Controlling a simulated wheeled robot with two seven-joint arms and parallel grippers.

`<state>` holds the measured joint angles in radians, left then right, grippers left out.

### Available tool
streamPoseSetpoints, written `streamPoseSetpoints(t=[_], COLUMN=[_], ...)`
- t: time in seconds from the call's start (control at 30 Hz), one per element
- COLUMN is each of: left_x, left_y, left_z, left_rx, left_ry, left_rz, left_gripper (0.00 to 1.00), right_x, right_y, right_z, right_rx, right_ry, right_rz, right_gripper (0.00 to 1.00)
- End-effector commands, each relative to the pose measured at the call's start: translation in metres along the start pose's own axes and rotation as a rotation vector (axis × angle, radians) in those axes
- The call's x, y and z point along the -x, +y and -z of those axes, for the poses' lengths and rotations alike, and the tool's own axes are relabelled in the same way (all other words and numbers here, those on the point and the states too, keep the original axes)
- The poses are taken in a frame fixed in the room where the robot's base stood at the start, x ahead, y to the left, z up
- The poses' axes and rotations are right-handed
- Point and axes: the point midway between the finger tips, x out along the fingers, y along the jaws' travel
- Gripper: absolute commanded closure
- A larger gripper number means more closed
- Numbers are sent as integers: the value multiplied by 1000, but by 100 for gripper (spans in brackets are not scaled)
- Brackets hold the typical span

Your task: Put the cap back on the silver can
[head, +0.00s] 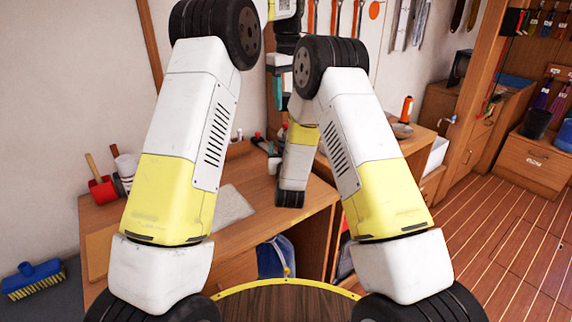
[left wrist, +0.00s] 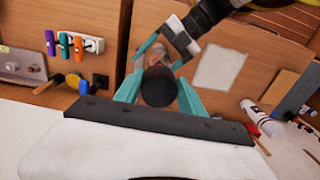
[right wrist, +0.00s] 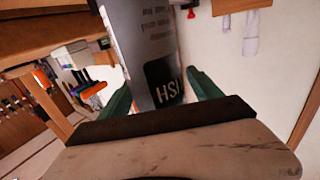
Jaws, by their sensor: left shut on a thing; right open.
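The silver can (right wrist: 145,35) with dark lettering stands large in the right wrist view. It lies between the spread green fingers of my right gripper (right wrist: 160,92), which is open around it. In the left wrist view, my left gripper (left wrist: 158,98) is shut on the dark round cap (left wrist: 158,88). Just beyond the cap is a brownish, shiny rounded shape between the right gripper's teal fingers, likely the can. I cannot tell whether cap and can touch. In the head view my arms hide the can, the cap and most of both grippers.
A blue brush (head: 34,280) lies on the floor at left. Tools hang on the wall. The plank floor at right is clear.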

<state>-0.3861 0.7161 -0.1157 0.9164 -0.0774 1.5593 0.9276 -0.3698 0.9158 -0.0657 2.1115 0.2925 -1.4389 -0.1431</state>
Motion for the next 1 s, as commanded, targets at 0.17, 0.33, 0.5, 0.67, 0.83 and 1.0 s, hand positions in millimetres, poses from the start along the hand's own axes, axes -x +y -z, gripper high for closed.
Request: streamPoseSetpoints(t=[0.17,0.33,0.5,0.67,0.83,1.0], left_x=[0,0,0,-4,-28,-48], left_y=[0,0,0,0,-1,-1], left_z=[0,0,0,0,-1,-1], left_rx=[0,0,0,0,0,0], left_ry=[0,0,0,-1,-2,-1], left_rz=[0,0,0,1,3,1], left_gripper=[96,96,96,96,96,96], right_x=[0,0,0,0,0,0], right_y=[0,0,0,0,0,0], right_z=[0,0,0,0,0,0], right_rx=[0,0,0,0,0,0], right_ry=[0,0,0,0,0,1], right_rz=[0,0,0,0,0,0], right_gripper=[48,81,100,100,100,100])
